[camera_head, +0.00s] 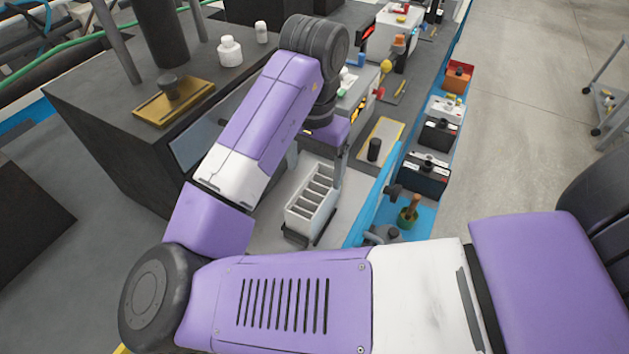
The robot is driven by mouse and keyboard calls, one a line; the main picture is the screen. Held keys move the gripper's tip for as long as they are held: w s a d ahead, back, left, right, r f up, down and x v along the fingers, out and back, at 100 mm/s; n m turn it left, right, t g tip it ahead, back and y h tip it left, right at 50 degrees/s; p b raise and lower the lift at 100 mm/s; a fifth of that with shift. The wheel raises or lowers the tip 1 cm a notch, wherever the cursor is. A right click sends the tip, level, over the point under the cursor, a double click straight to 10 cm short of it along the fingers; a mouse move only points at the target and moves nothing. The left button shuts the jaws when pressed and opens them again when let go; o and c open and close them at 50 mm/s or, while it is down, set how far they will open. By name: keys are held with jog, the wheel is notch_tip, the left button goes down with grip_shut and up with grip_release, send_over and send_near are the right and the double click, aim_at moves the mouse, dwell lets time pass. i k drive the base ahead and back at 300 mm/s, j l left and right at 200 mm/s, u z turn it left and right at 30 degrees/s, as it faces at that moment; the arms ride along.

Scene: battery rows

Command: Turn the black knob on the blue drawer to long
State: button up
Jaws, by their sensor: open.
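My arm reaches up the picture and bends down at a dark joint. My gripper (322,158) hangs below its purple wrist, beside a light grey slotted rack (313,203). Its fingers look apart, with nothing seen between them; the tips are hard to make out. I cannot clearly pick out the blue drawer or its knob. A black upright cylinder (373,149) stands on a pale, yellow-edged plate right of the gripper. A small dark round piece (395,191) sits by a blue strip (375,200). No "long" marking is readable.
Black-and-white batteries (427,174) and an orange box (458,77) line a blue shelf at right. A dark bench (95,125) at left bears a gold plate (180,102) with a dark knob and white bottles (230,50). The concrete floor (530,110) at right is mostly clear.

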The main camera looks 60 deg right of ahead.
aim_at(394, 193)
jog(key=j, duration=1.25)
